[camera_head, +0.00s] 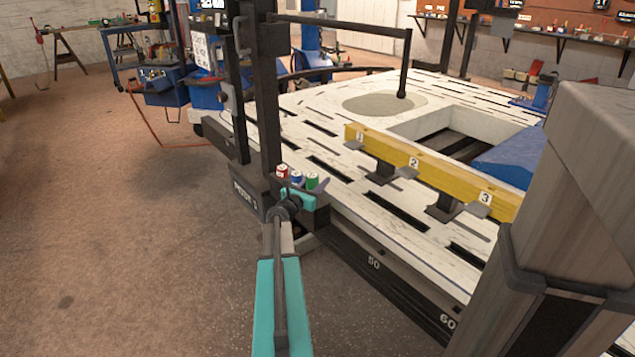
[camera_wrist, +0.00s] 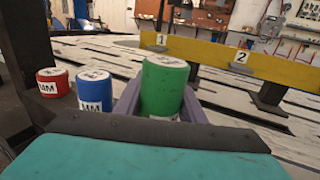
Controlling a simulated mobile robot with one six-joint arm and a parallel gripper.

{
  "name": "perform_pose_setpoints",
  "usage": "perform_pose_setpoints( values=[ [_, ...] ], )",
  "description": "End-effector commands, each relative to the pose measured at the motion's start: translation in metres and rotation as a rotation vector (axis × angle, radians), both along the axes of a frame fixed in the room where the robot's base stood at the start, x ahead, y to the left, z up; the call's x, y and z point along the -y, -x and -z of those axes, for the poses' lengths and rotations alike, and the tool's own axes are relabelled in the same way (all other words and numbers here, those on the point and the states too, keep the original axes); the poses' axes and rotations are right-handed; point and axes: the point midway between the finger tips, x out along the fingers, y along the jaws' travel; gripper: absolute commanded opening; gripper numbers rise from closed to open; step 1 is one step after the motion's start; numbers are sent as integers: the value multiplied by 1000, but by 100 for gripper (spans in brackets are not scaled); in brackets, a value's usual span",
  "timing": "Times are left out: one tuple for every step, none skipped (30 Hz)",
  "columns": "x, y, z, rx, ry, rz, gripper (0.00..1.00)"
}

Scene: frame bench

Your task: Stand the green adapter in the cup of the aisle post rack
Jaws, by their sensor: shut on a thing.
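The green adapter (camera_head: 312,181) stands upright beside the dark post in the head view. In the wrist view the green adapter (camera_wrist: 163,85) is large and near, between the two purple fingers of my gripper (camera_wrist: 164,108). My gripper (camera_head: 317,187) is shut on it. The dark aisle post rack (camera_head: 318,217) sits at the foot of the post, under the adapter. The adapter's lower end is hidden, so I cannot tell whether it rests in a cup.
A red adapter (camera_head: 282,171) and a blue adapter (camera_head: 297,177) stand close to the left of the green one. The dark post (camera_head: 266,110) rises just behind. A yellow numbered beam (camera_head: 430,170) lies over the slotted white bench (camera_head: 350,215) to the right. Floor at left is clear.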

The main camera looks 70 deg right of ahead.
Motion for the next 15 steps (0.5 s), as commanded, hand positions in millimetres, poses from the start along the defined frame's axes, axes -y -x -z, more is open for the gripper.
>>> perform_pose_setpoints(
  values=[
    [0,0,1,0,1,0,4],
    [0,0,1,0,1,0,4],
    [0,0,2,0,1,0,4],
    [0,0,2,0,1,0,4],
    [0,0,3,0,1,0,4],
    [0,0,3,0,1,0,4],
    [0,0,4,0,1,0,4],
    [0,0,4,0,1,0,4],
    [0,0,5,0,1,0,4],
    [0,0,6,0,1,0,4],
    [0,0,6,0,1,0,4],
    [0,0,7,0,1,0,4],
    [0,0,7,0,1,0,4],
    [0,0,8,0,1,0,4],
    [0,0,8,0,1,0,4]
  ],
)
